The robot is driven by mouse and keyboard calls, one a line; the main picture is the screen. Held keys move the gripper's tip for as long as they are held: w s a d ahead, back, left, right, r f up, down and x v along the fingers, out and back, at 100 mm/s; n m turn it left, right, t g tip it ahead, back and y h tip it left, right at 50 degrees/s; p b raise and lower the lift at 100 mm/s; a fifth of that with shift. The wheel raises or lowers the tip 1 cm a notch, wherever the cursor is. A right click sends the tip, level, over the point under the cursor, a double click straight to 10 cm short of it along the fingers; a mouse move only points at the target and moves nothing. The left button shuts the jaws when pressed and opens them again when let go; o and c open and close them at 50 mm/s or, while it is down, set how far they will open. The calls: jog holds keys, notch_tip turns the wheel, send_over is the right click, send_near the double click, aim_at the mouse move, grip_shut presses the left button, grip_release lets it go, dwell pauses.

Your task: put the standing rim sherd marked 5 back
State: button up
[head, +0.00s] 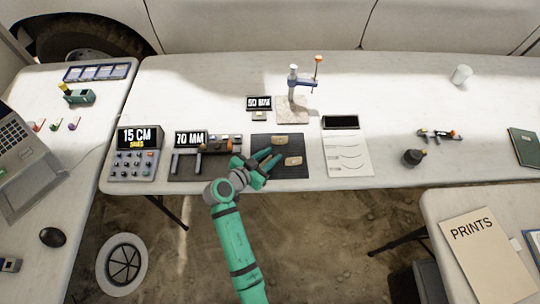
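Two tan sherds lie on a dark mat (300,172) near the table's front edge. One sherd (279,141) is at the mat's back, and the other (293,161) is at its right, just right of my fingers. No number is legible on either, so I cannot tell which is marked 5 or whether one stands. My gripper (271,158) reaches over the left half of the mat with its two green fingers spread apart. Nothing shows between them. The arm hides the mat's front left corner.
Left of the mat are a tool tray (206,167) with a 70 MM display and a 15 CM keypad box (133,163). Behind stands a blue-grey post device (294,85). A sheet with drawn curves (347,155) lies right. A dark jar (412,157) stands farther right.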

jog(key=shift+r, duration=0.1)
jog(key=v, duration=1.2)
jog(key=shift+a, duration=0.1)
dwell(0.3)
